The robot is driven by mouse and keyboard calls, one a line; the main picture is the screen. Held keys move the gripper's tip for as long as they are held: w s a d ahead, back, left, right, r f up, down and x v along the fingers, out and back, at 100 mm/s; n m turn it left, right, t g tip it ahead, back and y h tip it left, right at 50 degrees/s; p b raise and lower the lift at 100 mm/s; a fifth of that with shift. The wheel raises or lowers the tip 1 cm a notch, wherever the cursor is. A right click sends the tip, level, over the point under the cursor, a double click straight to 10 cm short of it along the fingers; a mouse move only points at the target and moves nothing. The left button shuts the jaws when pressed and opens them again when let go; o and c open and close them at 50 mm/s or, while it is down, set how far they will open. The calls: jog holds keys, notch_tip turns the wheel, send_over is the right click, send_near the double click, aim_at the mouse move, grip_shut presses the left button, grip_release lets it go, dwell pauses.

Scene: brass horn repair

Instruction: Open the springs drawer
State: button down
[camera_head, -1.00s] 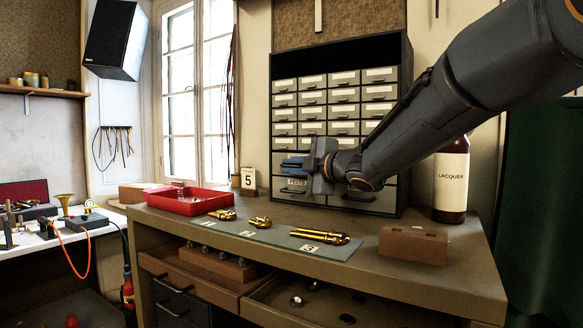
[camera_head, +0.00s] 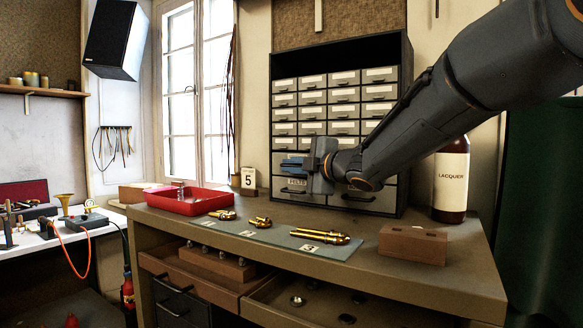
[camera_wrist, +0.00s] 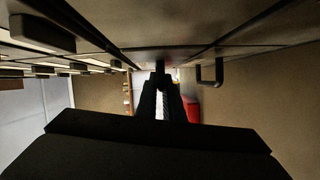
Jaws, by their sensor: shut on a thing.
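The parts cabinet (camera_head: 340,52) stands on the bench with rows of small labelled drawers and larger ones at the bottom. My gripper (camera_head: 291,167) is at the cabinet's lower left, just above a drawer label reading FELTS (camera_head: 297,184). In the wrist view my gripper (camera_wrist: 161,88) is shut on what looks like a drawer handle at the cabinet front. The handle is mostly hidden between the fingers. The drawer behind my gripper is covered, and I cannot read its label or see a springs label. No drawer visibly stands out from the cabinet.
Another handle (camera_wrist: 211,72) shows beside my fingers in the wrist view. A lacquer bottle (camera_head: 451,180) stands right of the cabinet. A red tray (camera_head: 187,200), a mat (camera_head: 272,235) with brass parts and a brown block (camera_head: 413,245) occupy the bench top. An open drawer (camera_head: 330,305) projects below.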

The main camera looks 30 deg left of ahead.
jog(key=shift+f, duration=0.15)
dwell(0.4)
jog(key=s+b, duration=0.4)
jog(key=s, duration=0.5)
jog(key=shift+s+a, duration=0.15)
jog(key=shift+a, duration=0.25)
jog(key=c, duration=1.9)
grip_release()
jog(key=v, duration=0.7)
jog(key=shift+s+d, duration=0.15)
jog(key=shift+d, duration=0.2)
